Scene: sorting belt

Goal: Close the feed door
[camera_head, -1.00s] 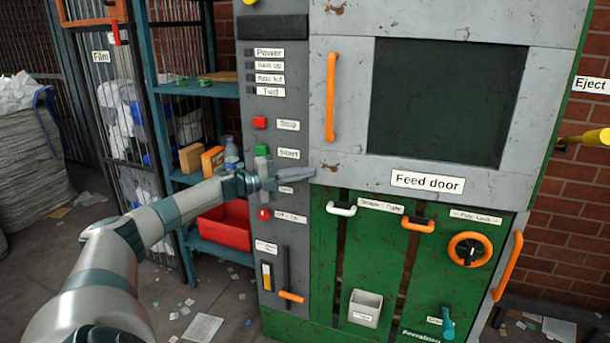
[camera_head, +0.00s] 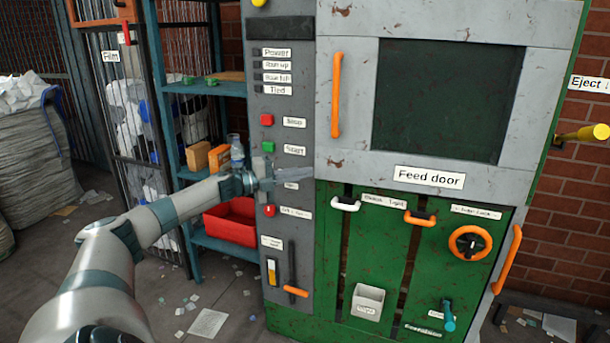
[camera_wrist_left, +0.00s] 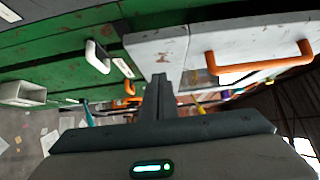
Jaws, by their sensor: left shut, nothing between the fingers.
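The feed door (camera_head: 345,120) is a scuffed grey panel with a dark window and a vertical orange handle (camera_head: 336,95) at its left side. It looks roughly flush with the green machine, but I cannot tell if it is fully closed. In the left wrist view the door (camera_wrist_left: 160,52) and its orange handle (camera_wrist_left: 262,63) show at right. My left gripper (camera_head: 325,174) is shut and empty, in front of the door's lower left corner; contact cannot be judged. Its closed fingers (camera_wrist_left: 162,95) also show in the left wrist view. My right gripper is out of view.
A grey control panel (camera_head: 295,210) with red and green buttons stands left of the door. Below are a white handle (camera_head: 345,206), an orange wheel (camera_head: 470,243) and a grey box (camera_head: 367,302). A shelf with a red bin (camera_head: 230,224) stands at left.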

